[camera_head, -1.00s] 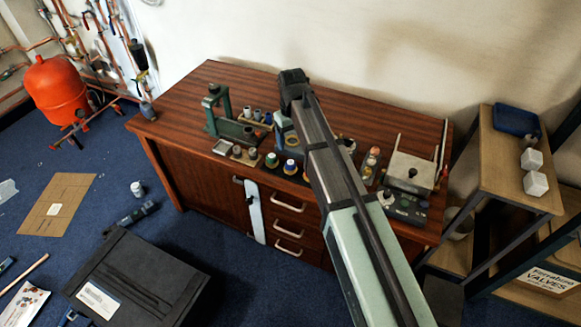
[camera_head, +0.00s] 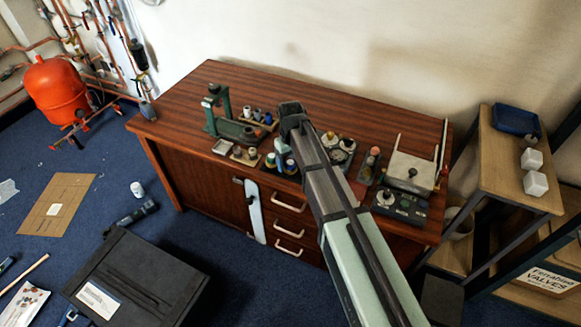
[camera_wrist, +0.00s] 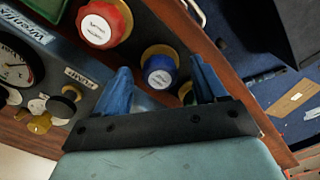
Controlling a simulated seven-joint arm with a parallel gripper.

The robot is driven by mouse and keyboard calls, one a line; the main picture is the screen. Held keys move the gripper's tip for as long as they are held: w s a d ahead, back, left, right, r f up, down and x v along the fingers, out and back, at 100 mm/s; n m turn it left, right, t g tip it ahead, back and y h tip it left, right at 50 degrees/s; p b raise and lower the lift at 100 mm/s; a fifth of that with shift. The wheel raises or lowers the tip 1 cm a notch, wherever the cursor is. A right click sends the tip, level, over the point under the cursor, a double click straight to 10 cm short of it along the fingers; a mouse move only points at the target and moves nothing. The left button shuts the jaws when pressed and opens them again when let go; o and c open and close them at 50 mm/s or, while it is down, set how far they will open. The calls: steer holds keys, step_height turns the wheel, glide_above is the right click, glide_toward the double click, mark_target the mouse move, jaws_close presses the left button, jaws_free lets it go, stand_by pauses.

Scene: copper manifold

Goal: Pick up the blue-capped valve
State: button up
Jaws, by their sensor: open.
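The blue-capped valve (camera_wrist: 160,72) has a round blue cap with a white label. In the wrist view it lies between and beyond the two blue fingers of my open gripper (camera_wrist: 162,68). The jaws hold nothing. In the head view the blue-capped valve (camera_head: 291,166) stands at the front edge of the bench, just by my gripper (camera_head: 281,156). I cannot tell how far the fingertips are above it.
A red-capped valve (camera_wrist: 103,24) stands beside the blue one. A green cap (camera_wrist: 187,93) shows partly behind one finger. A gauge (camera_wrist: 14,70) and small brass fittings (camera_wrist: 40,124) are near. A green stand (camera_head: 222,115) is left on the wooden bench (camera_head: 180,100).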

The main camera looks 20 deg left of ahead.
steer(key=shift+f, duration=0.65)
steer(key=c, duration=1)
